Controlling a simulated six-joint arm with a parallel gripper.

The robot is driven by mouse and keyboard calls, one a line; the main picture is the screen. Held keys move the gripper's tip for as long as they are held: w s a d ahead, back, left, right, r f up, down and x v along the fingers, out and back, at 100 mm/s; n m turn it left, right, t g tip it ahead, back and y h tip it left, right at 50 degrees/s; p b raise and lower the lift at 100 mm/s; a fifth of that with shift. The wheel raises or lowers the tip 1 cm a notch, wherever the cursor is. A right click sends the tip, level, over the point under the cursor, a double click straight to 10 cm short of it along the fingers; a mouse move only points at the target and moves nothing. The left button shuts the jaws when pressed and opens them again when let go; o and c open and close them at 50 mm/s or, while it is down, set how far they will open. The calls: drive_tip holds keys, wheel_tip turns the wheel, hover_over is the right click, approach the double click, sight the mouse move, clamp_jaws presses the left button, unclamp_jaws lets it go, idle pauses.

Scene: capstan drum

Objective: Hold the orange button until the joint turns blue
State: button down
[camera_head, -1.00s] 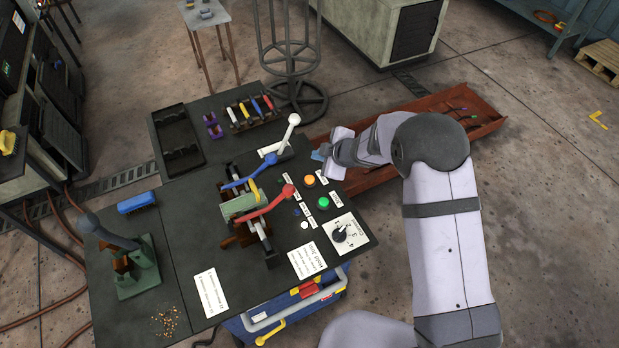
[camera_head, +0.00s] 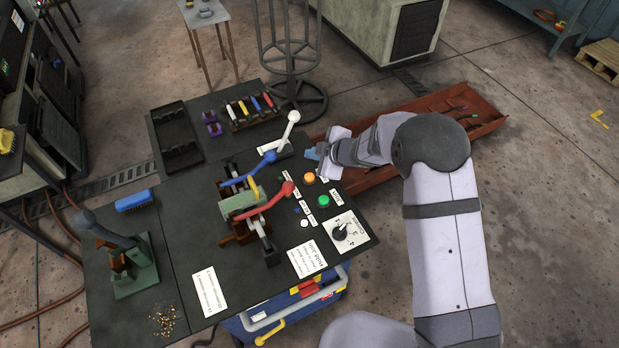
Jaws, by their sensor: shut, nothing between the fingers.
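The orange button (camera_head: 309,178) is a round cap on the right part of the dark bench top, above the green button (camera_head: 324,200). My gripper (camera_head: 313,153) is shut and empty. In the picture it is just above the orange button, with a visible gap, so it does not appear to touch it. The clamping device (camera_head: 240,203) stands at the middle of the bench, with a blue lever (camera_head: 254,169) and a red lever (camera_head: 268,203) across it. The joint is too small or hidden to make out, and I cannot tell its colour.
A white lever (camera_head: 288,130) stands upright left of my gripper. A rotary dial (camera_head: 341,233) on a white plate and small labels lie below the buttons. A rack of coloured-handled tools (camera_head: 251,110) is at the back. A rust-red tray (camera_head: 480,125) lies behind my arm.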

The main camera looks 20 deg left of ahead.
drive_tip(key=b, duration=0.5)
hover_over(312, 179)
wheel_tip(312, 179, down, 5)
drive_tip(key=shift+f, duration=0.1)
drive_tip(key=shift+f+b, duration=0.7)
drive_tip(key=shift+f, duration=0.4)
drive_tip(key=shift+f, duration=0.1)
idle(0.8)
drive_tip(key=shift+f, duration=0.35)
drive_tip(key=shift+f+b, duration=0.55)
drive_tip(key=shift+b, duration=0.05)
idle(2.1)
drive_tip(key=shift+r, duration=0.15)
idle(0.7)
drive_tip(key=shift+r+p, duration=0.9)
drive_tip(key=shift+p, duration=0.15)
